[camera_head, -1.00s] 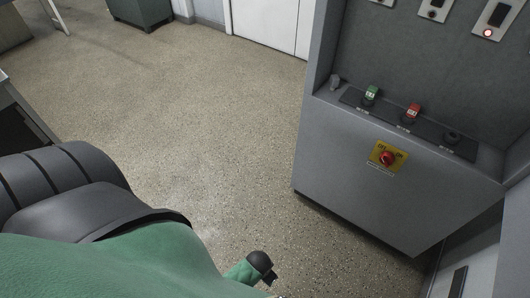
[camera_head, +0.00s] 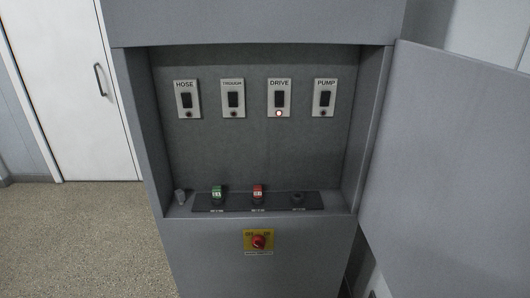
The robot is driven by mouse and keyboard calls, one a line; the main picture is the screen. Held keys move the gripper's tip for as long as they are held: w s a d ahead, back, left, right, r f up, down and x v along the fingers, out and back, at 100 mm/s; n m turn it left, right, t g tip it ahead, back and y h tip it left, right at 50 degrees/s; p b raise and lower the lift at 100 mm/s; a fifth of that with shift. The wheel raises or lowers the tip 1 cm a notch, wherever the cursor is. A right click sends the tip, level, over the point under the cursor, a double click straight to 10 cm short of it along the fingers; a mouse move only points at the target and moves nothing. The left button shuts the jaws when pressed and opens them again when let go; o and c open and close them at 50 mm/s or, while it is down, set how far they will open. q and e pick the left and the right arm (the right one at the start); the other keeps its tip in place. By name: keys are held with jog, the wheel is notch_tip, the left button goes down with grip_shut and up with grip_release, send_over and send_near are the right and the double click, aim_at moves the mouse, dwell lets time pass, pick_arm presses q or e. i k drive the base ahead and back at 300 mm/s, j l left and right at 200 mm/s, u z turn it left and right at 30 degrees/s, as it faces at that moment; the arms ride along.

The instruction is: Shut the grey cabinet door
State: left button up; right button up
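The grey cabinet (camera_head: 300,260) stands straight ahead. Its door (camera_head: 450,170) hangs open to the right, swung well away from the front, so the inside shows. On the back panel are switches labelled HOSE, DRIVE (camera_head: 279,97) and PUMP, with one more between HOSE and DRIVE. The light under DRIVE glows. A green switch (camera_head: 217,192) and a red switch (camera_head: 257,192) sit on the lower ledge. A red knob on a yellow plate (camera_head: 259,241) is on the front below. Neither gripper is in view.
A white door (camera_head: 75,90) with a dark handle (camera_head: 99,83) is in the wall at the left. The speckled floor (camera_head: 90,235) left of the cabinet is clear. The open cabinet door takes up the right side.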

aim_at(444, 212)
jog(key=z, duration=0.45)
jog(key=j+z, duration=0.1)
jog(key=z, duration=0.35)
jog(key=k+z, duration=0.1)
jog(key=z, duration=0.75)
jog(key=k+j, duration=0.05)
